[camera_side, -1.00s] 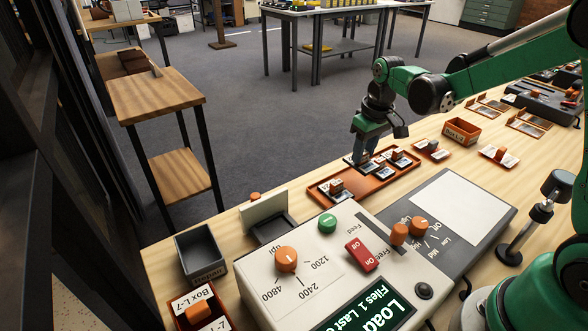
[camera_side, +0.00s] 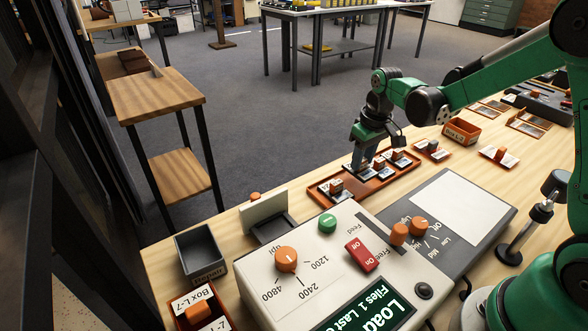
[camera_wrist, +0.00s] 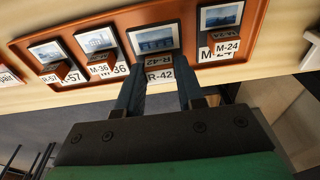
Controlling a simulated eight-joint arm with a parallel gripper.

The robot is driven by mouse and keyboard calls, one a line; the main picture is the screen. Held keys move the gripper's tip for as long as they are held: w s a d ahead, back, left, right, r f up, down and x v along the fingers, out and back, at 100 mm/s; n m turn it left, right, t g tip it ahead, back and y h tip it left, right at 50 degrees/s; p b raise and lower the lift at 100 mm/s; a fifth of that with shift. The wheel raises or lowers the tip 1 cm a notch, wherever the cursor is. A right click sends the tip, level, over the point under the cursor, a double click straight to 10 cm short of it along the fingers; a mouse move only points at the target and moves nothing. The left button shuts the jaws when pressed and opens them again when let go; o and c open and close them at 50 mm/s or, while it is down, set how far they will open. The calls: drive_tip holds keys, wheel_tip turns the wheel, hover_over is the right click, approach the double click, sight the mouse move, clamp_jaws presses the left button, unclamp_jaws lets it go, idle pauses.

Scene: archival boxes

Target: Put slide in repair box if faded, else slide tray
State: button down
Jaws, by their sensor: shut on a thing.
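My gripper (camera_wrist: 162,98) is shut on the orange grip of the slide labelled R-42 (camera_wrist: 155,38). In the wrist view this slide shows a bluish-grey picture in a dark frame, with its white label between my fingers. It is at the orange slide tray (camera_wrist: 270,20), between slides M-36 (camera_wrist: 97,40) and M-24 (camera_wrist: 222,16). I cannot tell whether it touches the tray floor. In the side view my gripper (camera_side: 362,165) is over the far edge of the slide tray (camera_side: 322,203). The grey repair box (camera_side: 201,254) stands empty at the front left.
A white control unit (camera_side: 300,270) with knobs and a flat light panel (camera_side: 458,208) fill the front of the bench. An orange box (camera_side: 461,131) stands beyond the tray, and a Box L-7 container (camera_side: 196,308) is near the front left.

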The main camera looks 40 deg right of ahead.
drive_tip(key=shift+f, duration=0.1)
drive_tip(key=shift+f, duration=0.7)
drive_tip(key=shift+f, duration=0.1)
drive_tip(key=shift+f, duration=0.25)
idle(0.5)
drive_tip(key=shift+c, duration=2.3)
unclamp_jaws()
drive_tip(key=shift+r, duration=0.1)
drive_tip(key=shift+r, duration=3.4)
